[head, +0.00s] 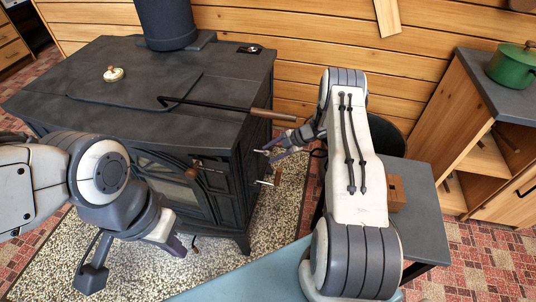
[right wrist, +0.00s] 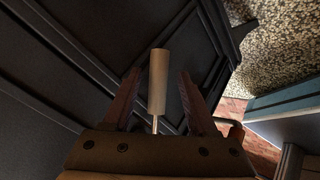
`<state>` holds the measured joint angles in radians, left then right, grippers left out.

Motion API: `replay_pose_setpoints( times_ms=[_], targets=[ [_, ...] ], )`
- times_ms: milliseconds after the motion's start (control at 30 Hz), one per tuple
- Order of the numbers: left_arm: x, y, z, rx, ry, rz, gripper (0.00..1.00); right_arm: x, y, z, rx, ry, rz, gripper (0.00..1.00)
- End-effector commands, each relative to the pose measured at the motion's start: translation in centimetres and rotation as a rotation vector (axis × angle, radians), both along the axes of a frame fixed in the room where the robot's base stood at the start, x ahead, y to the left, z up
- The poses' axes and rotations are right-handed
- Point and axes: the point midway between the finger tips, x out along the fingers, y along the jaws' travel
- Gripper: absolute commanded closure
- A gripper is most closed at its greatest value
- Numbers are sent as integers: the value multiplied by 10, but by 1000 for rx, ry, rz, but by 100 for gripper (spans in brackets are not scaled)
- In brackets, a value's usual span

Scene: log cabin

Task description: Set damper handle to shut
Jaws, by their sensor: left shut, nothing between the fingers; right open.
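The damper handle (head: 278,175), a wooden grip on a thin metal rod, stands out from the right side of the black stove (head: 130,85). In the right wrist view the pale wooden grip (right wrist: 158,80) lies between the two fingers, with gaps on both sides. Its metal rod shows at the lower end. My right gripper (head: 268,153) is open at the stove's right side, close to the handle. Whether a finger touches the grip, I cannot tell. My left gripper (head: 178,246) is shut and empty, low in front of the stove, away from the handle.
A poker with a wooden grip (head: 273,115) lies across the stove top, its end jutting over the right edge above my right gripper. A small grey table (head: 418,190) with a brown block (head: 396,192) stands to the right. A green pot (head: 515,66) sits on a cabinet.

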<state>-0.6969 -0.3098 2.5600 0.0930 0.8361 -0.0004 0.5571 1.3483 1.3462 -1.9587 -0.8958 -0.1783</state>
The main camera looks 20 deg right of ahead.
Motion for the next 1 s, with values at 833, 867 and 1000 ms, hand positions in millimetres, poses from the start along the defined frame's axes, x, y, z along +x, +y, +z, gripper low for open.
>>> replay_pose_setpoints(
  times_ms=[833, 867, 1000],
  targets=[
    [0, 0, 12, 0, 0, 0, 100, -32, -50, 57, 1, 1, 0, 42],
    [0, 0, 12, 0, 0, 0, 100, -32, -50, 57, 1, 1, 0, 42],
    [0, 0, 12, 0, 0, 0, 100, -32, -50, 57, 1, 1, 0, 42]
  ],
)
